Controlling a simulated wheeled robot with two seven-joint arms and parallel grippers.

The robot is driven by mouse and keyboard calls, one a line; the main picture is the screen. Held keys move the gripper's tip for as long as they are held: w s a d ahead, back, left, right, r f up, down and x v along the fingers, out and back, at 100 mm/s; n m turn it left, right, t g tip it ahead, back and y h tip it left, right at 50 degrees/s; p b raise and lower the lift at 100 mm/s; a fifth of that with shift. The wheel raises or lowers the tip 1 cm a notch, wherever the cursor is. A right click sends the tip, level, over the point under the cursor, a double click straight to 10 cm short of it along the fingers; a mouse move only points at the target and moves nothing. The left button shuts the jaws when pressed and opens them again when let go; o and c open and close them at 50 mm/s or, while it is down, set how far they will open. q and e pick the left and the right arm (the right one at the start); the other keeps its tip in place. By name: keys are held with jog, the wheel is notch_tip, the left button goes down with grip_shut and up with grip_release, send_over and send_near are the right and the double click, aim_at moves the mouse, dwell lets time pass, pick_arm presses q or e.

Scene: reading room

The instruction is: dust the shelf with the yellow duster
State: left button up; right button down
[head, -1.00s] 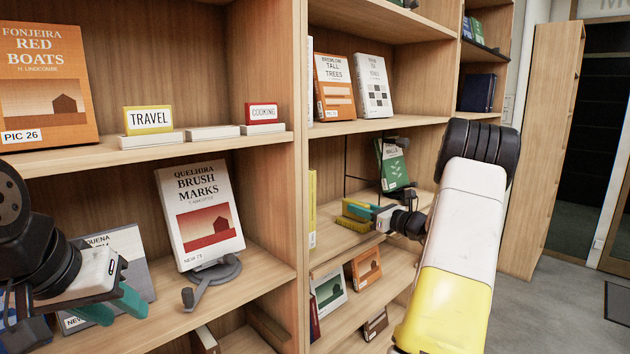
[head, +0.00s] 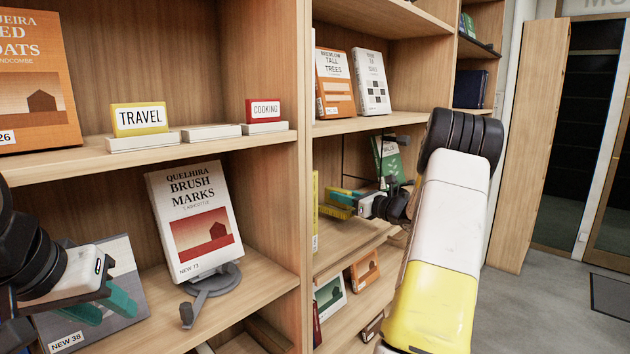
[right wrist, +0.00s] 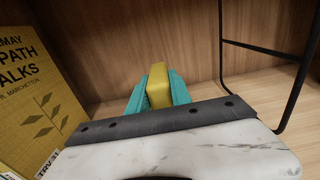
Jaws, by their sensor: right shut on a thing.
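The yellow duster (head: 341,208) is in my right gripper (head: 345,196), whose teal fingers are shut on it. In the right wrist view the duster (right wrist: 158,86) shows as a yellow block between the teal fingers (right wrist: 158,90). The gripper is inside the right bay, low over the shelf (head: 350,241); whether the duster touches the board I cannot tell. My left gripper (head: 104,306) is at the lower left, in front of a grey book marked NEW 38 (head: 125,262). Its teal fingers look apart and hold nothing that I can see.
A yellow book (right wrist: 35,95) stands left of the duster, also seen in the head view (head: 315,205). A black wire stand (right wrist: 264,50) is to the right. A green book (head: 389,158) stands behind my right arm. Brush Marks (head: 195,220) rests on a grey stand (head: 213,291).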

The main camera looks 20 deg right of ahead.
jog(key=shift+w+a+r, duration=0.15)
jog(key=shift+a+r, duration=0.05)
jog(key=shift+r, duration=0.6)
jog(key=shift+d+r, duration=0.1)
jog(key=shift+r, duration=1.85)
